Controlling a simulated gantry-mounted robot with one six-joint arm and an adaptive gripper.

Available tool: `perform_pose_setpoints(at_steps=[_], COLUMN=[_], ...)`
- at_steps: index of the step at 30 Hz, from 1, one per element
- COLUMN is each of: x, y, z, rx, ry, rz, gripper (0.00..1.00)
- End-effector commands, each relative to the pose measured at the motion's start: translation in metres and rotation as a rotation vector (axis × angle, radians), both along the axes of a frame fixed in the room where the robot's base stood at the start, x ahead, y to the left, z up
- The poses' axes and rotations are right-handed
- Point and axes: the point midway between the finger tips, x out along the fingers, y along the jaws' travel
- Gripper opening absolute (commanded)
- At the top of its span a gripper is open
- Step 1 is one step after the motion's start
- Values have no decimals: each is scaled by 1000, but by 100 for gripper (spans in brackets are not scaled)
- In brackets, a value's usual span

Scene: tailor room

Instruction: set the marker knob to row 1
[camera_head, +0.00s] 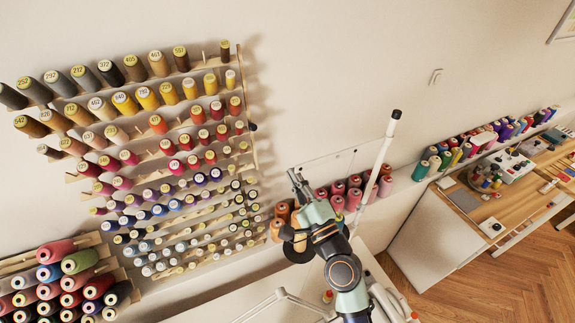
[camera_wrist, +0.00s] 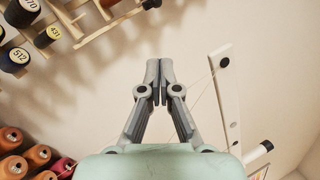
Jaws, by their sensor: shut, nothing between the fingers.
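A small dark knob (camera_head: 252,127) sits at the right edge of the wall thread rack (camera_head: 238,75), about level with the rack's upper-middle rows; it looks like the marker knob, but it is too small to be sure. My gripper (camera_head: 293,174) is right of the rack and lower than this knob, apart from it. In the wrist view my gripper (camera_wrist: 159,66) has its fingertips together with nothing between them. A dark round piece (camera_wrist: 151,4) is cut off at the top of that view, near the rack's rail ends; I cannot tell if it is the knob.
Orange and pink spools (camera_head: 353,198) stand low behind my arm. A white pole with a black tip (camera_head: 396,114) rises to the right. In the wrist view a white bar (camera_wrist: 226,90) stands right of my gripper.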

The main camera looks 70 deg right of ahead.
Motion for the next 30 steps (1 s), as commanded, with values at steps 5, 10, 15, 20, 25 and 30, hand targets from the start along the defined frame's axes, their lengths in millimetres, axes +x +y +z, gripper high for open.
perform_pose_setpoints(at_steps=[5, 10, 15, 20, 25, 30], x=[2, 74, 108, 93, 67, 67], y=[3, 29, 31, 14, 1, -2], z=[2, 26, 58, 83, 91, 91], rx=[-2, 10, 284, 567, 715, 728], ry=[7, 162, 289, 256, 145, 134], rz=[11, 194, 246, 84, -24, -33], gripper=[13, 42, 45, 45, 45, 45])
